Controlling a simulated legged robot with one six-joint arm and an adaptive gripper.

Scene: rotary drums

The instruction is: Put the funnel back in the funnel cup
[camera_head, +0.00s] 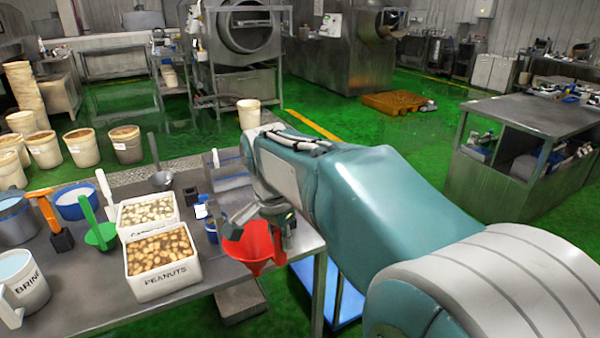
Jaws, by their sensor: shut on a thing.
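A red funnel (252,248) hangs below my gripper (262,222), wide mouth up and spout down, over the right end of the metal table. My gripper is shut on the funnel near its rim; the exact contact is partly hidden by the fingers. Just left of the funnel stands a small blue cup-like container (211,231), partly covered by the gripper and funnel. I cannot tell for sure whether it is the funnel cup. The funnel appears beside it, and its height above the table is hard to judge.
A white peanuts bin (150,288) and a second white bin (132,233) stand left of the funnel. The table's right edge lies close to the funnel.

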